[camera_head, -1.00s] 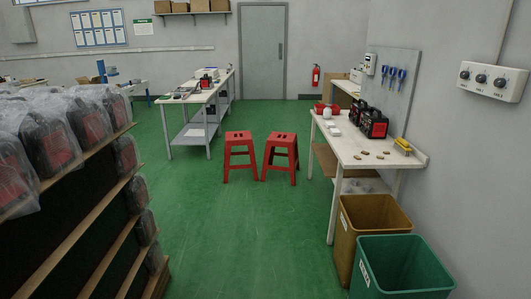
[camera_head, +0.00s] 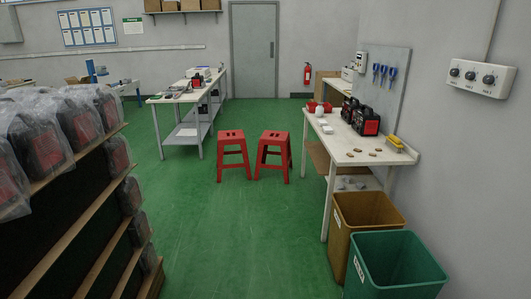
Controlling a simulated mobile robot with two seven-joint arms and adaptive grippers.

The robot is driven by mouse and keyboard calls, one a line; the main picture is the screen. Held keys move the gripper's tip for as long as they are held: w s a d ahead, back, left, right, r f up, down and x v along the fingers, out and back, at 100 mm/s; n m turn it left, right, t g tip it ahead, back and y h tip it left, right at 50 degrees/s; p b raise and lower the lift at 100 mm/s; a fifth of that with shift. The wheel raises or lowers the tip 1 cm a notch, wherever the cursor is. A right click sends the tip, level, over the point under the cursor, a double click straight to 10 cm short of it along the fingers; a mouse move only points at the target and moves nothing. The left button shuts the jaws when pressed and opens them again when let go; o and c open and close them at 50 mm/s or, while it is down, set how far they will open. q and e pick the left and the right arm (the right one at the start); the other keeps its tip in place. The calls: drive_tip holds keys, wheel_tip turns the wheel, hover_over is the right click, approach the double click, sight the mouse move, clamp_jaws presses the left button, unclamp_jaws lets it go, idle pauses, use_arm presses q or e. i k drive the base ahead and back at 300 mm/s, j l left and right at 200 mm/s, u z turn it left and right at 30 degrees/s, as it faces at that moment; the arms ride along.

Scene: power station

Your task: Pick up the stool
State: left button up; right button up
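Two red stools stand upright side by side on the green floor in the middle distance. The left stool (camera_head: 232,153) and the right stool (camera_head: 273,153) have a narrow gap between them. Each has a flat seat with a slot in it and splayed legs. Nothing is on the seats. Neither of my grippers shows in the head view.
A shelf of bagged machines (camera_head: 60,190) runs along the left. A workbench (camera_head: 350,148), a brown bin (camera_head: 362,240) and a green bin (camera_head: 392,268) line the right. Another bench (camera_head: 178,98) stands behind the stools. The green floor (camera_head: 225,230) between is clear.

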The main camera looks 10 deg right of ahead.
sight(233, 137)
drive_tip(key=i+j, duration=0.15)
drive_tip(key=i, duration=0.5)
drive_tip(key=i+j, duration=0.15)
drive_tip(key=i, duration=0.5)
drive_tip(key=i+z, duration=0.2)
drive_tip(key=i, duration=2.85)
drive_tip(key=i+j+u, duration=0.1)
drive_tip(key=i+u, duration=0.15)
drive_tip(key=i, duration=0.45)
drive_tip(key=i+u, duration=0.3)
drive_tip(key=i, duration=0.4)
drive_tip(key=i+j+z, duration=0.3)
drive_tip(key=i+j, duration=0.2)
drive_tip(key=i+j+z, duration=0.3)
drive_tip(key=i+j, duration=0.35)
